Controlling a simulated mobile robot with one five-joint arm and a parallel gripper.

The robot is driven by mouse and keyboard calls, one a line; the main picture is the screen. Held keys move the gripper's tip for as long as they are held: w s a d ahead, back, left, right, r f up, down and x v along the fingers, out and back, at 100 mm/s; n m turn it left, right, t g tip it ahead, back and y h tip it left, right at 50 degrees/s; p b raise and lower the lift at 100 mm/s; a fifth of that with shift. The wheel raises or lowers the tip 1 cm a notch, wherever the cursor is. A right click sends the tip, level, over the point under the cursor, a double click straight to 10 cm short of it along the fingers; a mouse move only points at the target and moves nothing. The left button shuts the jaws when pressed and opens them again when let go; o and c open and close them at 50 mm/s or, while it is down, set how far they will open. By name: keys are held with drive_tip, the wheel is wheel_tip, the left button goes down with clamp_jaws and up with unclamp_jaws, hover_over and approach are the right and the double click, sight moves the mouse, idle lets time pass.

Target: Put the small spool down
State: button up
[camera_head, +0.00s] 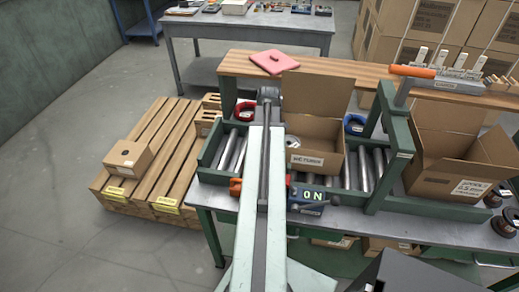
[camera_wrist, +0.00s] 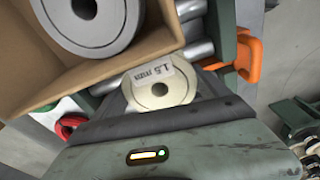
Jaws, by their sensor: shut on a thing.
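The small spool (camera_wrist: 160,90) shows a pale round flange, a dark centre hole and a label reading "1.5 mm" in the wrist view. My gripper (camera_wrist: 165,112) is shut on it, its dark jaws at the spool's near side. The spool is beside an open cardboard box (camera_wrist: 125,62), with metal rollers behind it; I cannot tell how high it is held. A larger grey spool (camera_wrist: 88,18) lies in that box. In the head view my arm reaches over the conveyor beside the open box (camera_head: 318,158), and the held spool is hidden there.
Conveyor rollers (camera_head: 362,170) run between green rails. A red ring-shaped thing (camera_head: 245,111) and a blue one (camera_head: 355,124) are at its far side. Another open box (camera_head: 440,150) stands right. A wooden shelf (camera_head: 345,68) runs behind. A pallet (camera_head: 160,165) with a carton (camera_head: 128,158) is left.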

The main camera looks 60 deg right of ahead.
drive_tip(key=shift+f, duration=0.15)
drive_tip(key=o, duration=1.6)
drive_tip(key=shift+c, duration=0.2)
wheel_tip(320, 180, up, 12)
drive_tip(key=s+p, duration=0.1)
drive_tip(key=p, duration=1.1)
drive_tip(key=shift+s+d, duration=0.15)
drive_tip(key=shift+s, duration=0.05)
drive_tip(key=w+a, duration=2)
drive_tip(key=a, duration=0.1)
drive_tip(key=w+a+m, duration=0.1)
drive_tip(key=w+a, duration=0.2)
drive_tip(key=a, duration=1.2)
drive_tip(key=w+a+g, duration=0.1)
drive_tip(key=w+a, duration=0.2)
drive_tip(key=a, duration=1.3)
drive_tip(key=shift+a+m, duration=0.15)
drive_tip(key=shift+m, duration=0.25)
